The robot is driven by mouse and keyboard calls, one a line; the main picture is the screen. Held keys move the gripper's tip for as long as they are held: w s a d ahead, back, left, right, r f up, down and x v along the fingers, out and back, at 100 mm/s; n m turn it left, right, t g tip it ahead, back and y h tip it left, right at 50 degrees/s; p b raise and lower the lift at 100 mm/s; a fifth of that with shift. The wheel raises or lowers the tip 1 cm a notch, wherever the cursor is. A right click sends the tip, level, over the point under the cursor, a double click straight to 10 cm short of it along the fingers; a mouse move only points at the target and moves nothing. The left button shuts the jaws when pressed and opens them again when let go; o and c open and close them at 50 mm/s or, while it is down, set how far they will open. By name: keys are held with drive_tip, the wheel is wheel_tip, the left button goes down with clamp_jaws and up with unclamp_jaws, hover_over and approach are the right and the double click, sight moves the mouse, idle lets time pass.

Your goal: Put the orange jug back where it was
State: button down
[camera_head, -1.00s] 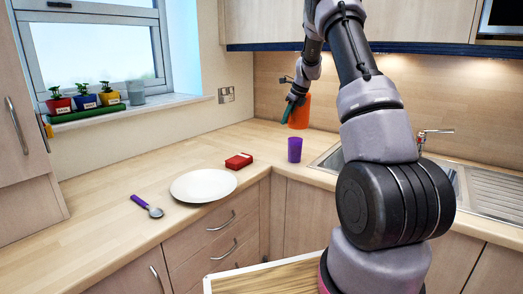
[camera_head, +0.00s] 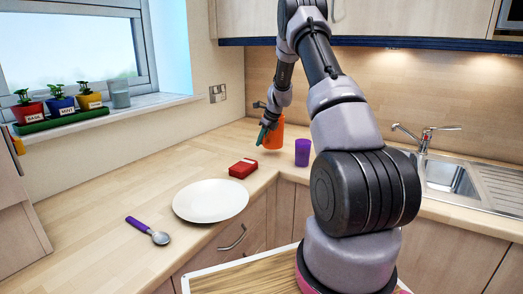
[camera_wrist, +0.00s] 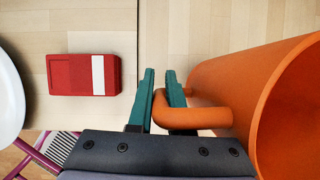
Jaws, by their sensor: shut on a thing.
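The orange jug (camera_head: 274,136) is upright at the back corner of the worktop, left of a purple cup. I cannot tell whether its base touches the wood. My gripper (camera_head: 262,133) is at the jug's left side. In the wrist view, my gripper (camera_wrist: 161,75) has its green fingers either side of the handle of the orange jug (camera_wrist: 235,88), shut on it. The jug's body fills the right of that view, its far part cut off by the edge.
The purple cup (camera_head: 302,152) stands close right of the jug. A red box (camera_head: 242,168), a white plate (camera_head: 211,200) and a purple-handled spoon (camera_head: 148,230) lie nearer. The sink (camera_head: 447,176) is right. The worktop left of the jug is clear.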

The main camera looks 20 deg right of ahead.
drive_tip(key=shift+f, duration=1.95)
drive_tip(key=shift+f, duration=0.1)
drive_tip(key=c, duration=0.8)
unclamp_jaws()
drive_tip(key=shift+c, duration=0.2)
drive_tip(key=v, duration=1.2)
drive_tip(key=s+a+r+n+t, duration=0.1)
drive_tip(key=s+a+r+n, duration=0.5)
drive_tip(key=s+r, duration=0.4)
drive_tip(key=s+a+r+n, duration=0.5)
drive_tip(key=s+r+n, duration=0.15)
drive_tip(key=r, duration=0.45)
drive_tip(key=s+a+r+n+t, duration=0.1)
drive_tip(key=s+n, duration=0.5)
drive_tip(key=s, duration=0.6)
drive_tip(key=s+a+r+n+t, duration=0.1)
drive_tip(key=s+a+n, duration=0.3)
drive_tip(key=s, duration=0.8)
drive_tip(key=r+n, duration=0.1)
drive_tip(key=n, duration=0.1)
drive_tip(key=shift+a+r+n+h, duration=0.25)
drive_tip(key=shift+n+h, duration=0.05)
drive_tip(key=shift+n, duration=0.05)
